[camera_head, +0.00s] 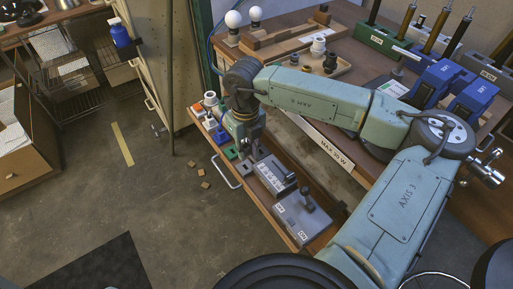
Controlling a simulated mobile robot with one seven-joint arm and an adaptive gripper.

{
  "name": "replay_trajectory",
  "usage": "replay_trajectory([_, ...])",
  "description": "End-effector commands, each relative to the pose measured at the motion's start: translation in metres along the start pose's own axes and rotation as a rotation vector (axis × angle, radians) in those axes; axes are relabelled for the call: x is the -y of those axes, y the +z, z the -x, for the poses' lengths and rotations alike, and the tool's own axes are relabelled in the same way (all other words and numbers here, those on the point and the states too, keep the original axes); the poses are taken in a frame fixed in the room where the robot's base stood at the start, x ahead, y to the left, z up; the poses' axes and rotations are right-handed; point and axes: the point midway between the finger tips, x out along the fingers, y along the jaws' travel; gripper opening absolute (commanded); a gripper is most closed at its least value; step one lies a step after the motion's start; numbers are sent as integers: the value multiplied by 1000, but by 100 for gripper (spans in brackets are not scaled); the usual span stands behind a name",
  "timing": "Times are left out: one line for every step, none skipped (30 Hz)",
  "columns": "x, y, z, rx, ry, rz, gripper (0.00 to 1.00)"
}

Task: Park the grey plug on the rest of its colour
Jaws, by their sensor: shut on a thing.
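My gripper (250,150) points down over the shelf along the front of the bench. It is shut on a small greyish thing, taken as the grey plug, which is mostly hidden by the fingers. A dark grey block, which looks like the grey rest (243,169), is at the near end of the row, just below my gripper. I cannot tell whether the plug touches it.
A grey switch panel (271,178) and a grey lever box (301,217) lie nearer on the shelf. White bulbs (233,19), wooden trays and blue boxes (473,99) stand on the bench. Small brown pieces (203,184) lie on the floor. My arm spans the bench front.

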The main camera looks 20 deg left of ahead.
Motion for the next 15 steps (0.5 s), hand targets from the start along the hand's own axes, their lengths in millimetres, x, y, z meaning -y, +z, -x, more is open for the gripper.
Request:
replay_trajectory([-1, 0, -1, 0, 0, 0, 0])
replay_trajectory([-1, 0, -2, 0, 0, 0, 0])
replay_trajectory([-1, 0, -4, 0, 0, 0, 0])
replay_trajectory([-1, 0, -5, 0, 0, 0, 0])
replay_trajectory([-1, 0, -6, 0, 0, 0, 0])
replay_trajectory([0, 0, -9, 0, 1, 0, 0])
replay_trajectory([0, 0, -11, 0, 1, 0, 0])
replay_trajectory([0, 0, -13, 0, 1, 0, 0])
replay_trajectory([0, 0, -16, 0, 1, 0, 0])
replay_trajectory([0, 0, -18, 0, 1, 0, 0])
replay_trajectory([0, 0, -21, 0, 1, 0, 0])
replay_trajectory([0, 0, -25, 0, 1, 0, 0])
replay_trajectory([0, 0, -28, 0, 1, 0, 0])
replay_trajectory([0, 0, -31, 0, 1, 0, 0])
replay_trajectory([0, 0, -34, 0, 1, 0, 0])
